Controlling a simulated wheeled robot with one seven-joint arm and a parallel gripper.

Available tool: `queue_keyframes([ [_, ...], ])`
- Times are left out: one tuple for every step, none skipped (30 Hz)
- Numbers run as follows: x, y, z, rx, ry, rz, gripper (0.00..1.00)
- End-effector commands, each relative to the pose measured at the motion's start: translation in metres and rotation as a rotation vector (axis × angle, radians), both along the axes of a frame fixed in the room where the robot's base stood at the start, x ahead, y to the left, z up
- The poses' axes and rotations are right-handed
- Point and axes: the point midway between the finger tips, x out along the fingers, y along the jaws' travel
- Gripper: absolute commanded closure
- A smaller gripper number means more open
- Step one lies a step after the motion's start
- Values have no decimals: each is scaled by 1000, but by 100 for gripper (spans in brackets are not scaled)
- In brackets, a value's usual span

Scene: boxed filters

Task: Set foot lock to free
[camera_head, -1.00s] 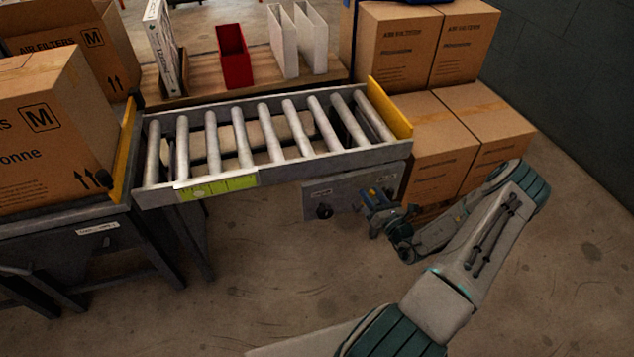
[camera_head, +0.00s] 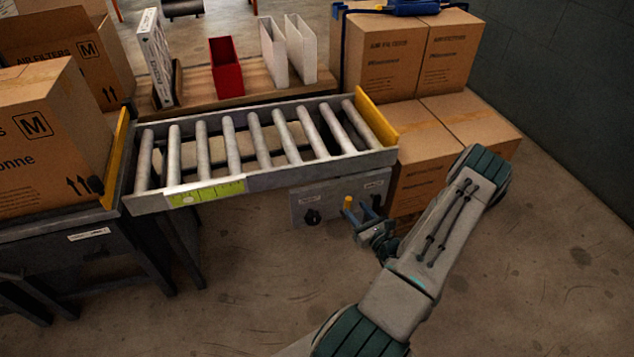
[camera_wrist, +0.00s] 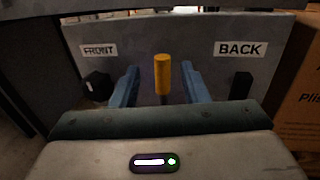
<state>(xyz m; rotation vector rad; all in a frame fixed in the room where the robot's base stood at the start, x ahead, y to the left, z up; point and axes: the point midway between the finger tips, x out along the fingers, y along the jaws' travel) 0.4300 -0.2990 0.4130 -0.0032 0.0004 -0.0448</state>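A grey panel (camera_head: 330,203) hangs under the front of the roller conveyor. In the wrist view the panel (camera_wrist: 180,35) carries a FRONT label (camera_wrist: 98,50) on the left and a BACK label (camera_wrist: 240,48) on the right. A black knob (camera_wrist: 98,87) sits below FRONT and a narrow black knob (camera_wrist: 241,86) below BACK. A yellow-tipped lever (camera_wrist: 162,75) stands upright between them. My gripper (camera_wrist: 160,88) is open, its blue fingers on either side of the lever with visible gaps. In the head view the gripper (camera_head: 362,212) is in front of the panel's right half. No foot lock wording is readable.
The roller conveyor (camera_head: 190,196) is above the panel, with a yellow end stop (camera_head: 378,118) at right. Stacked cartons (camera_head: 420,185) stand close to the right of the panel. A large carton (camera_head: 45,150) is at left. The floor in front is open.

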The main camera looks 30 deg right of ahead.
Motion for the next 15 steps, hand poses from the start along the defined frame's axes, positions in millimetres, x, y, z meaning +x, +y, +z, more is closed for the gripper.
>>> queue_keyframes([
  [-9,1,1,4,3,-1,59],
  [-15,2,1,4,2,0,59],
  [-22,3,1,5,2,1,59],
  [-28,3,1,4,2,1,59],
  [-34,4,1,4,2,3,59],
  [-42,4,1,4,2,2,59],
  [-48,4,2,4,1,2,59],
  [-54,4,2,5,2,1,59],
  [-62,5,1,5,2,3,59],
  [-68,5,1,6,2,2,59],
  [-74,5,1,5,1,1,59],
  [-82,6,1,5,1,2,59],
  [-88,6,1,4,2,2,59],
  [-94,6,1,4,2,2,59],
  [-91,9,10,-6,-3,25,59],
])
